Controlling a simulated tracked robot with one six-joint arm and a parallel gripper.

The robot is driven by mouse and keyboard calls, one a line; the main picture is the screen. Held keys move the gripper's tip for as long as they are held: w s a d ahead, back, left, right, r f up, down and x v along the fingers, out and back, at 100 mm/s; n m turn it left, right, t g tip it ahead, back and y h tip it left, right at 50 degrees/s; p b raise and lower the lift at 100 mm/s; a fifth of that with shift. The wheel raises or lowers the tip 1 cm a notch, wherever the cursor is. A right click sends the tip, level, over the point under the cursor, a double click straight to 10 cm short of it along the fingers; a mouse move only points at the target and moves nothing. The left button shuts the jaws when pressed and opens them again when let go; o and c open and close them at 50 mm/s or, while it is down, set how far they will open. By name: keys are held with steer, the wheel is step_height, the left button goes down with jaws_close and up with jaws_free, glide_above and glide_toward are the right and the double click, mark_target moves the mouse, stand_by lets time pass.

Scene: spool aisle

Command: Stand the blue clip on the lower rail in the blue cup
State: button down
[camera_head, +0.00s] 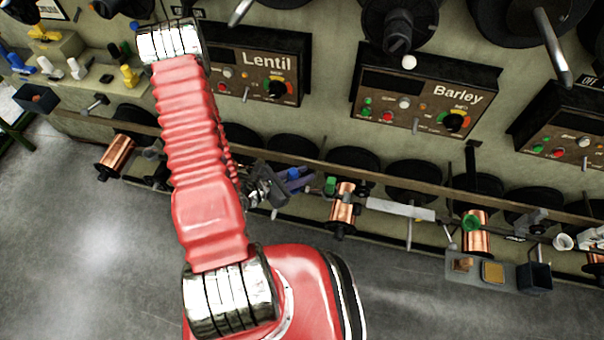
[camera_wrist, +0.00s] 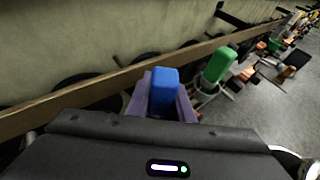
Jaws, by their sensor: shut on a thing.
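The blue clip (camera_wrist: 163,88) stands upright between the two purple-grey fingers of my gripper (camera_wrist: 163,103) in the wrist view. The fingers are shut on it. In the head view the blue clip (camera_head: 293,174) shows as a small blue patch at my gripper (camera_head: 288,183), close to the rail (camera_head: 320,168). I cannot tell whether the clip still touches the rail. I cannot make out a blue cup in either view.
A green clip (camera_head: 330,185) is just right of my gripper, by a copper spool (camera_head: 342,207). Further right are a green cup (camera_head: 472,223), a white cup (camera_head: 563,242) and a dark blue bin (camera_head: 535,278). Control boxes line the wall above. Open floor lies at lower left.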

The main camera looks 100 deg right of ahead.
steer(key=shift+f, duration=0.3)
stand_by(0.4)
steer(key=c, duration=1.5)
jaws_free()
steer(key=shift+o, duration=0.2)
steer(key=shift+w, duration=0.1)
steer(key=v, duration=1.3)
steer(key=shift+w+a, duration=0.15)
steer(key=shift+w, duration=0.15)
